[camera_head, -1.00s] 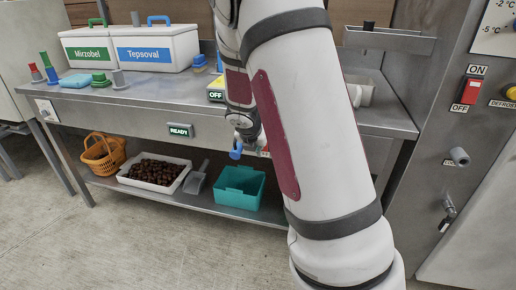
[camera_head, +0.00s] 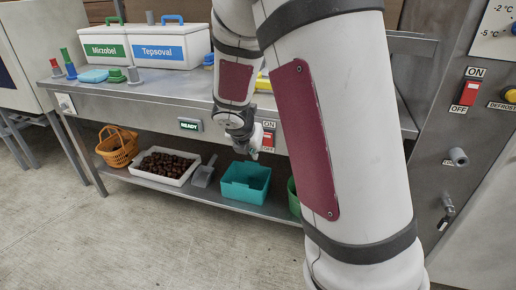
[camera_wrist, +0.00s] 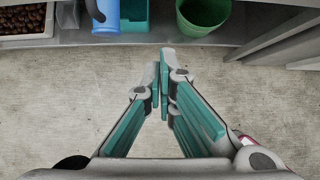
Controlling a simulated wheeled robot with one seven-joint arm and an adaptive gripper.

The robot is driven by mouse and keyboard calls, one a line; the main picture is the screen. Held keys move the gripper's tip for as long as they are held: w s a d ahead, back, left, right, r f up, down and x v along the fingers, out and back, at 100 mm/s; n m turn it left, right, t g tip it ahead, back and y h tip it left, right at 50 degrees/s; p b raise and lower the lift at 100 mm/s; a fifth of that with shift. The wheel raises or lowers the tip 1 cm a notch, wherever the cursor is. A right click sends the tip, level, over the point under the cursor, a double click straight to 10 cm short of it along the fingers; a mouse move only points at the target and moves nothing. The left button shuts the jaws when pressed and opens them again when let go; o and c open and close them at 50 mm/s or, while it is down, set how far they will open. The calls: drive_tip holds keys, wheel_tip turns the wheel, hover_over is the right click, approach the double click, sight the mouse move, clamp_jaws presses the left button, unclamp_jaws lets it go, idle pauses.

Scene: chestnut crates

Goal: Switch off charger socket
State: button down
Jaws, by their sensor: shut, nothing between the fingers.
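A red switch (camera_head: 267,139) with ON and OFF labels sits on the front edge of the steel table, just right of my gripper in the head view. A white socket plate (camera_head: 66,103) is at the table's left end. I cannot tell which one is the charger socket. My gripper (camera_head: 254,155) hangs in front of the table edge, close to the red switch; contact cannot be made out. In the wrist view my gripper (camera_wrist: 165,57) is shut and empty, its fingertips over the floor. A blue cylinder (camera_wrist: 107,14) shows ahead and left of them there.
A green READY display (camera_head: 190,124) is on the table edge. A teal bin (camera_head: 230,192), a white tray (camera_head: 136,172) of chestnuts and an orange basket (camera_head: 103,151) stand on the lower shelf. Another red switch (camera_head: 468,93) is on the right-hand panel. The floor in front is clear.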

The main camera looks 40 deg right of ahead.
drive_tip(key=shift+s+a+r, duration=0.6)
drive_tip(key=shift+a+r, duration=0.15)
drive_tip(key=shift+a, duration=0.05)
drive_tip(key=s+a+r+m+g+y, duration=0.1)
drive_tip(key=s+a+r+m, duration=0.1)
drive_tip(key=s+r+m, duration=0.45)
drive_tip(key=s+a+r+m+g, duration=0.1)
drive_tip(key=s+a+r+m, duration=0.15)
drive_tip(key=s+m, duration=0.65)
drive_tip(key=s+a+r+m+g+y, duration=0.15)
drive_tip(key=s+a+m, duration=0.35)
drive_tip(key=s, duration=0.5)
drive_tip(key=s+a+r+m+y, duration=0.1)
drive_tip(key=s+a+m+y, duration=0.2)
drive_tip(key=s+a+m, duration=0.5)
wheel_tip(320, 180, up, 23)
drive_tip(key=s+d+n+t+p, duration=0.1)
drive_tip(key=d+n+t+p, duration=0.1)
drive_tip(key=p, duration=1.9)
drive_tip(key=shift+s+n+t, duration=0.35)
drive_tip(key=shift+n+t, duration=0.1)
drive_tip(key=shift+t, duration=0.2)
